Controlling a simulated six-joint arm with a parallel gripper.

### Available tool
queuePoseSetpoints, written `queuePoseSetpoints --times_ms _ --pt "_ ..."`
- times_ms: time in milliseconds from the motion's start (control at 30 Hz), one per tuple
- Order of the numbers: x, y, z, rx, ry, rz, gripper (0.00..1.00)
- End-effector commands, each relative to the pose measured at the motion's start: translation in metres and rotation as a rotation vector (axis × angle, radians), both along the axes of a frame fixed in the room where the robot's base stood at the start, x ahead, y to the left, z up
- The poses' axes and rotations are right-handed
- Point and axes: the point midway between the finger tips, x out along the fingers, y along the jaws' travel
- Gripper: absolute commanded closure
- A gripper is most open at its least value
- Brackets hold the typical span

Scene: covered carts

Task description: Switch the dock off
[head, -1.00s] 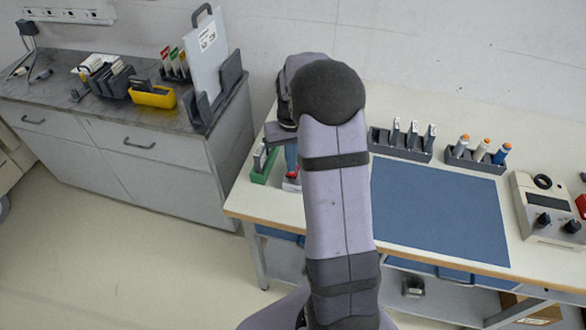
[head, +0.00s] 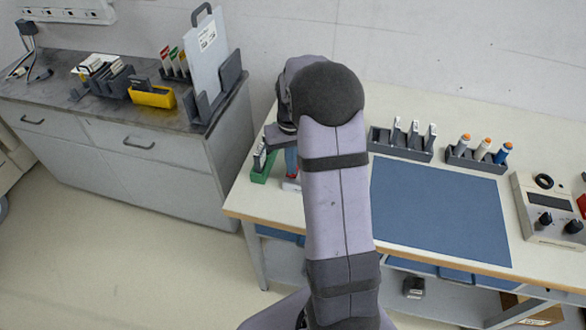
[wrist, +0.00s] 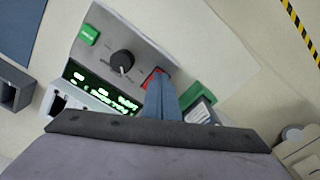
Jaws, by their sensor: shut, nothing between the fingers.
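The dock (wrist: 131,35) shows in the wrist view as a grey panel with a black knob, a green patch and a lit display (wrist: 100,88) with green characters. A red switch (wrist: 152,76) sits at the panel's edge, partly hidden by my fingers. My gripper (wrist: 158,84) is shut and empty, its blue-grey fingertips at the switch; I cannot tell whether they touch it. In the head view my arm hides most of the dock; a pale bit of it (head: 291,184) shows below my gripper (head: 291,168).
A green holder (wrist: 198,96) stands close beside the fingers. A blue mat (head: 440,212), a marker rack (head: 478,160), another dark rack (head: 400,145) and a knobbed device (head: 545,215) lie to the right on the table. A side cabinet (head: 100,150) stands left.

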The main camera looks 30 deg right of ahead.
Motion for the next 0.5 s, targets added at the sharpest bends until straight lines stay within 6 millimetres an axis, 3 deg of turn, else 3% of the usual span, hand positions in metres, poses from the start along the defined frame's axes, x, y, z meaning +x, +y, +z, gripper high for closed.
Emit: queuePoseSetpoints --times_ms 300,500 --pt "-0.0004 0.0 -0.003 0.0 0.001 0.0 1.0" --pt "-0.0006 0.0001 0.0057 0.001 0.002 0.0 1.0"
